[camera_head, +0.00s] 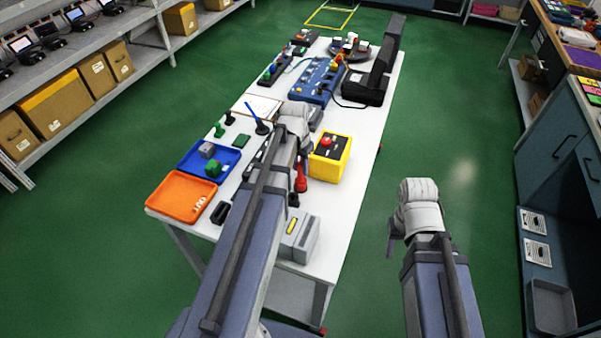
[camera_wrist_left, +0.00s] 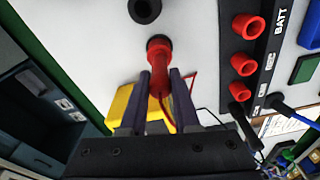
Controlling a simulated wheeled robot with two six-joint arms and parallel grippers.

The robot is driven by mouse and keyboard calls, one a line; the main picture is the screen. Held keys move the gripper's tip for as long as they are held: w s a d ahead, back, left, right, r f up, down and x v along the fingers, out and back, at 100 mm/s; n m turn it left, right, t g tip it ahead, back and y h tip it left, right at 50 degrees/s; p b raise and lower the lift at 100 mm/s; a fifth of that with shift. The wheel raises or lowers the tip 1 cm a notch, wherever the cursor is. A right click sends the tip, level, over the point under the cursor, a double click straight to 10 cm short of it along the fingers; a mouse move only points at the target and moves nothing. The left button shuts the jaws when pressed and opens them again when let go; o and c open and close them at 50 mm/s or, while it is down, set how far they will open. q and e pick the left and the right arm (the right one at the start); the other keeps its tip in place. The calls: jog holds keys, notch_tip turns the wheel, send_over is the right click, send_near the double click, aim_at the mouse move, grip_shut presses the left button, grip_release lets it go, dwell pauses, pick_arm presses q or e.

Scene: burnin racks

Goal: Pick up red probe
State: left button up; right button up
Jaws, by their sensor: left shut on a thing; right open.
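The red probe (camera_head: 300,178) shows just right of my left forearm in the head view, over the white table. In the left wrist view the red probe (camera_wrist_left: 158,58) lies between the two dark fingers of my left gripper (camera_wrist_left: 161,76), which is shut on it. The probe's far end is close to the white tabletop, with a dark rim at it; whether it touches cannot be told. In the head view the left fingers are mostly hidden. My right gripper (camera_head: 393,238) is open and empty, off the table's right side over the green floor.
A yellow box (camera_head: 321,169) with a red button stands close right of my left wrist. An orange tray (camera_head: 172,208) and a blue tray (camera_head: 189,158) lie on the left; a grey box (camera_head: 305,240) sits near the front. A dark panel with red sockets (camera_wrist_left: 244,62) lies beside the probe.

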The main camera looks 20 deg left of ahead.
pick_arm(q)
grip_shut()
notch_tip(320, 180, up, 10)
jog(key=p, duration=1)
